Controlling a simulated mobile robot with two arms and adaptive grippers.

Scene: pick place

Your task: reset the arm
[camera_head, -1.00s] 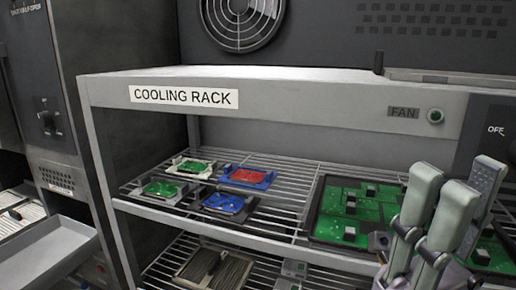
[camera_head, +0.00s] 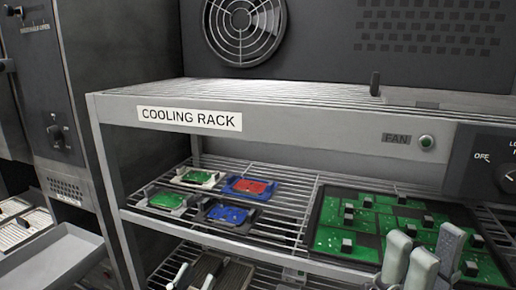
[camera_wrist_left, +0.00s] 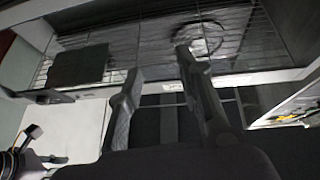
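My left gripper (camera_head: 193,276) shows only its fingertips at the bottom edge of the head view, in front of the lower shelf. In the left wrist view my left gripper (camera_wrist_left: 158,65) has its two fingers apart with nothing between them. My right gripper (camera_head: 420,262) stands at the bottom right of the head view, in front of the large tray of green boards. Its grey fingers point up and close together, and their lower parts are cut off. I see nothing held in it, but its opening is unclear.
The cooling rack (camera_head: 300,122) fills the middle. Its upper shelf holds small board carriers with green (camera_head: 166,200), red (camera_head: 249,187) and blue (camera_head: 228,214) boards, and a large black tray (camera_head: 318,215). A dark ridged piece (camera_head: 232,276) lies on the lower shelf. A grey tray (camera_head: 60,258) juts out at left.

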